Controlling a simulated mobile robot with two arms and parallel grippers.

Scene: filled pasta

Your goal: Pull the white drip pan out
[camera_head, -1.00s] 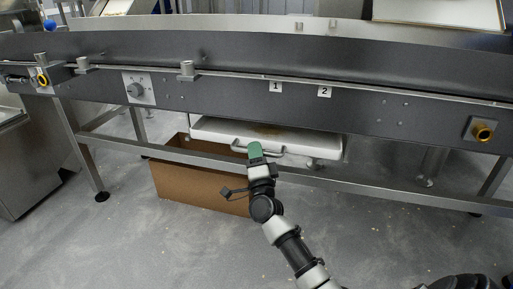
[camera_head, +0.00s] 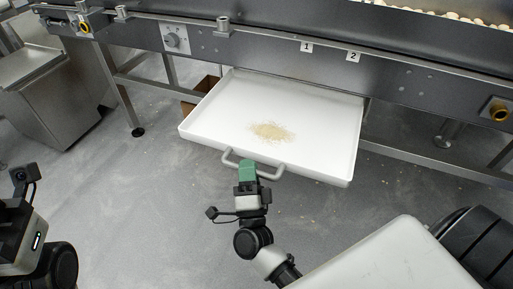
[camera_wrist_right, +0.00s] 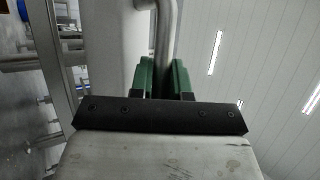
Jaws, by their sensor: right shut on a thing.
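The white drip pan (camera_head: 322,152) juts out from under the conveyor in the head view, with a patch of pale crumbs (camera_head: 271,131) on it. Its grey handle (camera_head: 268,174) is on the front edge. My right gripper (camera_head: 247,169), with green fingertips, is shut on the left part of the handle. In the right wrist view the green fingers (camera_wrist_right: 161,78) stand on either side of the handle bar (camera_wrist_right: 163,40). The back of the pan is hidden under the conveyor. At the left edge, part of my left arm shows, but its fingertips cannot be made out.
The conveyor frame (camera_head: 250,48), with a knob panel and labels 1 and 2, spans the back. A brown box (camera_head: 207,84) is partly hidden behind the pan. A steel cabinet (camera_head: 62,98) stands at the left. The grey floor (camera_head: 150,205) in front is mostly clear.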

